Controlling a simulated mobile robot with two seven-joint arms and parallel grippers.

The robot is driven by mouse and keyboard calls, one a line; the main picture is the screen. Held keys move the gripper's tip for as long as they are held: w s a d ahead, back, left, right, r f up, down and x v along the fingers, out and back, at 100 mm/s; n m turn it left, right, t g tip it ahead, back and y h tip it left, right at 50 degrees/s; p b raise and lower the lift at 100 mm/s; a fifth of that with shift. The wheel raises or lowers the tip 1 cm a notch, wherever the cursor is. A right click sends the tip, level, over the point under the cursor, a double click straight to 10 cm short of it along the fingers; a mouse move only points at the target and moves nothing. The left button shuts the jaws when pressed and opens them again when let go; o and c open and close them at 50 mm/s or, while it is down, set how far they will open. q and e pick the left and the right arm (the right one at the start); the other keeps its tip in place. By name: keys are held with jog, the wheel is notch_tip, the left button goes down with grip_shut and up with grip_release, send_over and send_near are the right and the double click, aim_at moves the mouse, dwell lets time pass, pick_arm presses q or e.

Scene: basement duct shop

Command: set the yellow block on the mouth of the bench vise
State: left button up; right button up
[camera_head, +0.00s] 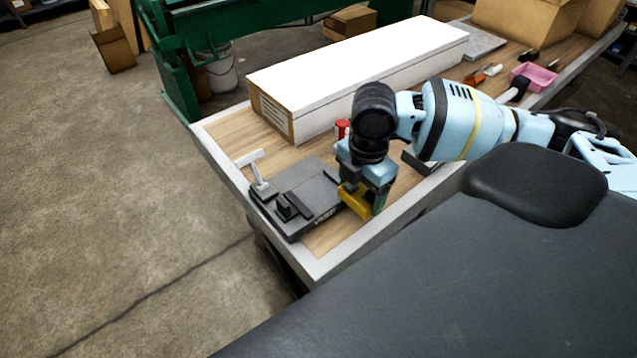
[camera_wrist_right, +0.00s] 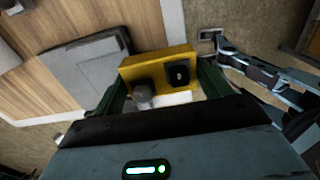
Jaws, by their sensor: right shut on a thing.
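The block also shows in the right wrist view (camera_wrist_right: 155,66), between the two green fingers. The bench vise (camera_head: 312,187) is dark grey and lies flat at the near left end of the bench, with a pale T-shaped handle (camera_head: 256,168). The gripper hides part of the vise's right side. I cannot tell whether the block touches the vise.
A long white-topped box (camera_head: 350,70) lies along the bench behind the vise. A small red item (camera_head: 342,128) stands behind my right gripper. A pink tray (camera_head: 535,77) and small tools lie further right. The bench's pale edge (camera_head: 345,257) runs close in front of the gripper.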

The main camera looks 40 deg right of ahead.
send_over(319, 194)
jog(key=shift+s+d+f, duration=0.15)
jog(key=shift+s+f, duration=0.2)
jog(key=shift+f, duration=0.1)
jog(key=shift+w, duration=0.25)
jog(key=shift+w+f+b, duration=0.15)
jog(key=shift+f+b, duration=0.15)
jog(key=shift+f, duration=1.45)
jog(key=shift+f, duration=0.15)
jog(key=o, duration=1.3)
jog(key=shift+c, duration=0.2)
notch_tip(319, 194, up, 12)
jog(key=p, duration=0.1)
